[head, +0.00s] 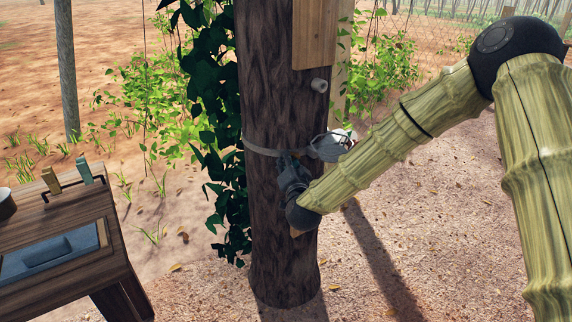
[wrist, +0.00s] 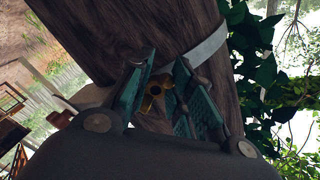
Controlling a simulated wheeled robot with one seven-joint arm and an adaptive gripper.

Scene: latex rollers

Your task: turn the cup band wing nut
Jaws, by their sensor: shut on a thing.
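A grey metal band (head: 262,151) is wrapped around the dark tree trunk (head: 262,90) and also crosses the bark in the wrist view (wrist: 207,52). A grey cup (head: 330,146) hangs at the band's right side. A yellow wing nut (wrist: 153,92) sits against the trunk between the green finger pads in the wrist view. My gripper (wrist: 166,95) is at the band with its fingers around the wing nut, shut on it. In the head view my gripper (head: 288,162) is dark against the trunk, just left of the cup, and hides the wing nut.
A wooden board (head: 315,35) and a pale peg (head: 319,85) are on the trunk above the cup. Leafy vines (head: 205,110) climb its left side. A wooden table (head: 60,215) stands at the left. Open ground (head: 440,235) lies to the right.

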